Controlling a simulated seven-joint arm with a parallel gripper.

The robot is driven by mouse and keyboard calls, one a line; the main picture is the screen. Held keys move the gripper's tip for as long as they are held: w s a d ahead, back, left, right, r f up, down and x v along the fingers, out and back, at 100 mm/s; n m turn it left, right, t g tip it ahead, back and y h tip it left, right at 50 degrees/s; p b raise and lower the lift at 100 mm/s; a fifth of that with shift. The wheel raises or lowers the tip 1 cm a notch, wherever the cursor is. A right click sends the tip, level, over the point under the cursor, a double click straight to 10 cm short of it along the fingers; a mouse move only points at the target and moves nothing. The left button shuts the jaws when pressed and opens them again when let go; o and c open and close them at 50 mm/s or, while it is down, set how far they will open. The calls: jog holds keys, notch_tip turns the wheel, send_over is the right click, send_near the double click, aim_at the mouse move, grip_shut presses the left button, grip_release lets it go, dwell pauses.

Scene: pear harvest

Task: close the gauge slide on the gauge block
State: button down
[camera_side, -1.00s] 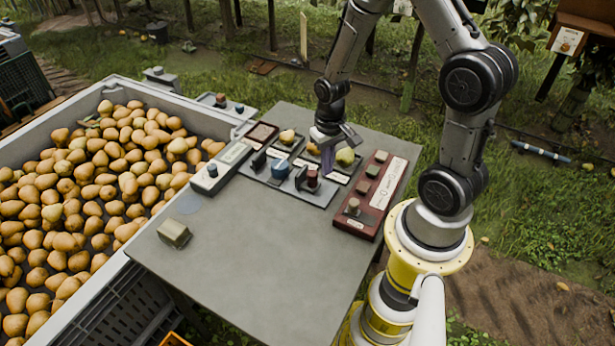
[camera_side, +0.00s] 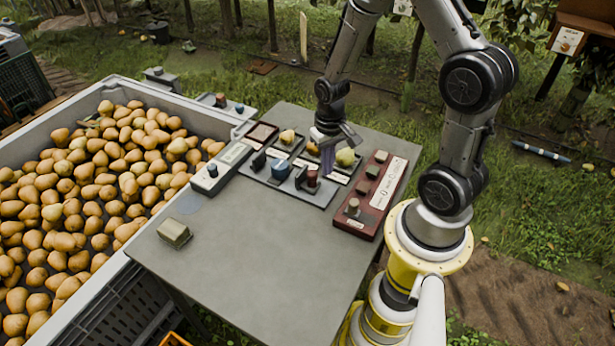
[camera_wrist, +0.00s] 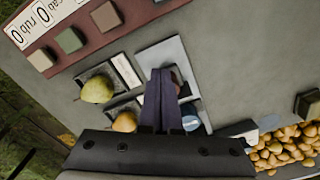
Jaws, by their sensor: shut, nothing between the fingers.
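The gauge block appears to be the grey plate (camera_side: 318,199) in the middle of the tools, with a dark upright piece and a reddish knob (camera_side: 312,177) on it; the knob is likely the slide's. The wrist view shows the plate's bare part (camera_wrist: 160,53) and a bit of the reddish piece (camera_wrist: 176,78) just right of my fingertips. My gripper (camera_side: 327,168) is shut and empty, pointing down just behind the knob. It also shows in the wrist view (camera_wrist: 160,72), over the plate. My fingers hide part of the plate, and I cannot tell whether they touch the slide.
A red board (camera_side: 359,225) with knobs and labels lies to the right. A blue cup-like piece (camera_side: 280,168) stands left of the knob. Pears (camera_side: 345,157) sit in holders behind. A small block (camera_side: 174,233) lies front left; the table's front is clear.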

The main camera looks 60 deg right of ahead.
aim_at(311, 172)
jog(key=shift+f, duration=0.1)
jog(key=shift+f, duration=2.25)
jog(key=shift+w, duration=2.8)
dwell(0.5)
jog(key=shift+s, duration=0.15)
jog(key=shift+s, duration=0.3)
dwell(0.3)
jog(key=shift+r, duration=4)
